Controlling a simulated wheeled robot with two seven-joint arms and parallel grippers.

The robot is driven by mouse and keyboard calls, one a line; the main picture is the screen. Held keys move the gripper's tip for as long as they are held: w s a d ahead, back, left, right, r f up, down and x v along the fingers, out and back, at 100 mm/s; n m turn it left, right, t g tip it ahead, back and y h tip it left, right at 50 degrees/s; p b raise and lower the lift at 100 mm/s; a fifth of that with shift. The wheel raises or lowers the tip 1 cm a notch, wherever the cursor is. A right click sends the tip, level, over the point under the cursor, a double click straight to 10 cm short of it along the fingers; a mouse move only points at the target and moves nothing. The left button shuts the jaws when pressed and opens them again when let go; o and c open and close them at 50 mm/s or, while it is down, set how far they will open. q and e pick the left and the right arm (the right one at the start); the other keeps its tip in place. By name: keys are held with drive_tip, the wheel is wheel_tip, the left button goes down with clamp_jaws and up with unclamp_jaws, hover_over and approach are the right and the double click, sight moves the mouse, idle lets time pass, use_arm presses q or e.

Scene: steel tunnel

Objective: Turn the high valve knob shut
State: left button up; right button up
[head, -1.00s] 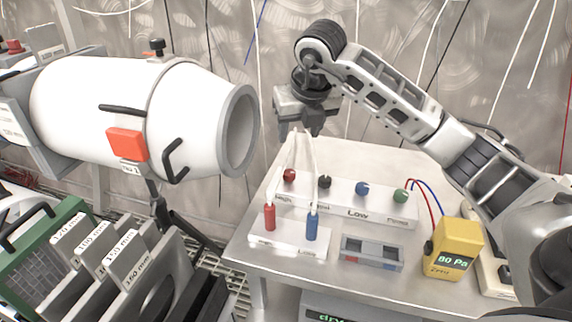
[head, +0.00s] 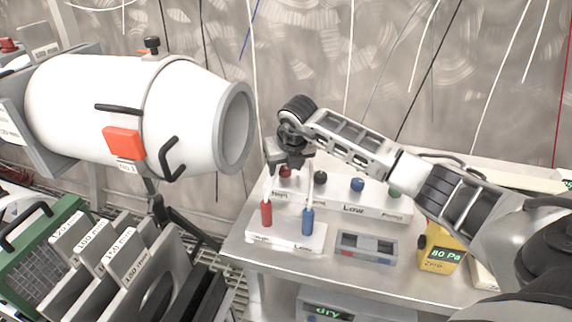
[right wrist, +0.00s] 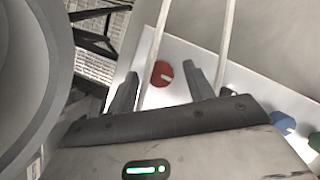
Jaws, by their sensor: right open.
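A white valve panel (head: 372,205) on the bench carries a row of knobs: a red knob (head: 285,172) at the left, then black (head: 320,176), blue (head: 357,184) and green. The label "Low" is readable near the blue knob; I cannot read the label by the red one. My right gripper (head: 287,162) is above and in front of the red knob, partly hiding it. In the right wrist view its fingers are open and empty, with the red knob (right wrist: 162,73) beyond, between the fingertips. Contact is not visible. My left gripper is not in view.
A small block with red (head: 266,213) and blue (head: 308,222) connectors stands before the panel, white tubes rising close to my gripper. A grey tray (head: 366,247) and yellow gauge (head: 440,249) lie to the right. A large white cylinder (head: 105,110) stands at left.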

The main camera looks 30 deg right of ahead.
drive_tip(key=shift+c, duration=0.3)
drive_tip(key=c, duration=0.9)
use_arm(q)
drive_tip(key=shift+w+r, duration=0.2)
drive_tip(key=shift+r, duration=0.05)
